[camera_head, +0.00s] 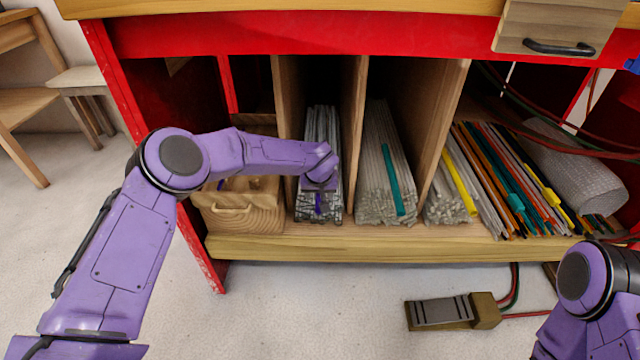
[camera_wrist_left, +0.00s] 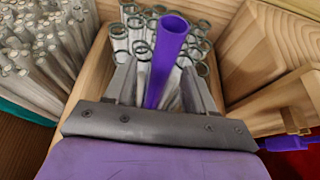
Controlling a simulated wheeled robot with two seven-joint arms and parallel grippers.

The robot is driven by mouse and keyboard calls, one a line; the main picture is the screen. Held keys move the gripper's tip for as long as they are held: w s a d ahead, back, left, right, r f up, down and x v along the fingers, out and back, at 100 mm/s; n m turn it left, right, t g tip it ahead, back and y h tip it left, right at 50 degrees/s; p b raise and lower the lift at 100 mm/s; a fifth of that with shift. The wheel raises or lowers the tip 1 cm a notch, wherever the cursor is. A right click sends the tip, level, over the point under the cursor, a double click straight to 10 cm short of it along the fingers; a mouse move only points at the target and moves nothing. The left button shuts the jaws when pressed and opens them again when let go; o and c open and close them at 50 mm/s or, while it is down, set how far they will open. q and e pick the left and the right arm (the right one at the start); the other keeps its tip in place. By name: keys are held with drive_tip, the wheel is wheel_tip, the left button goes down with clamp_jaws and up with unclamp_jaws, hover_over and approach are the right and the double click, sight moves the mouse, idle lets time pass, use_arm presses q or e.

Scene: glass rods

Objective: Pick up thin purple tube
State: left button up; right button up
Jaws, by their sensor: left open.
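The purple tube (camera_wrist_left: 166,62) stands out from a bundle of clear glass tubes (camera_wrist_left: 192,40) in the left wrist view. My left gripper (camera_wrist_left: 162,85) is open, with one finger on each side of the purple tube. In the head view my left gripper (camera_head: 319,192) is at the front of the left bundle compartment, and a small bit of purple (camera_head: 318,204) shows below it. Whether the fingers touch the tube cannot be told. Of my right arm only a part shows at the lower right; its gripper is out of view.
Wooden dividers (camera_head: 352,130) bound the compartment closely on both sides. A wooden basket (camera_head: 240,212) stands to its left. More clear rods (camera_head: 372,170) and coloured rods (camera_head: 515,185) lie to its right.

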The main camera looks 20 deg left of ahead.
use_arm(q)
drive_tip(key=shift+r, duration=0.15)
clamp_jaws()
drive_tip(key=shift+r, duration=0.1)
